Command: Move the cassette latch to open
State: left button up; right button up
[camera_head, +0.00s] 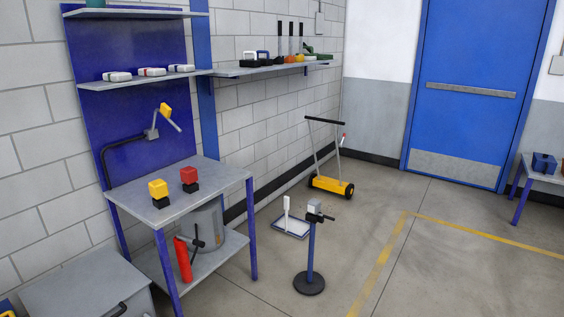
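I cannot tell for sure which part is the cassette latch. A blue post (311,252) on a round black base stands on the floor in the middle. It carries a small grey block (314,207) with a short black lever (327,217) pointing right. Neither of my grippers is in view.
A blue-legged workbench (215,185) holds a yellow-topped block (158,189) and a red-topped block (189,176). A tray (291,227) lies on the floor. A wall shelf (270,68) holds tools. Floor right of the post is clear, up to the blue door (470,60).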

aim_at(325, 216)
jog(key=i+z, duration=0.15)
jog(key=i, duration=0.3)
jog(key=i+j+z, duration=0.15)
jog(key=i, duration=0.35)
jog(key=i+j+z, duration=0.15)
jog(key=i, duration=0.3)
jog(key=i+j+z, duration=0.15)
jog(key=i, duration=0.3)
jog(key=i+j+z, duration=0.15)
jog(key=i+j, duration=0.15)
jog(key=i, duration=0.15)
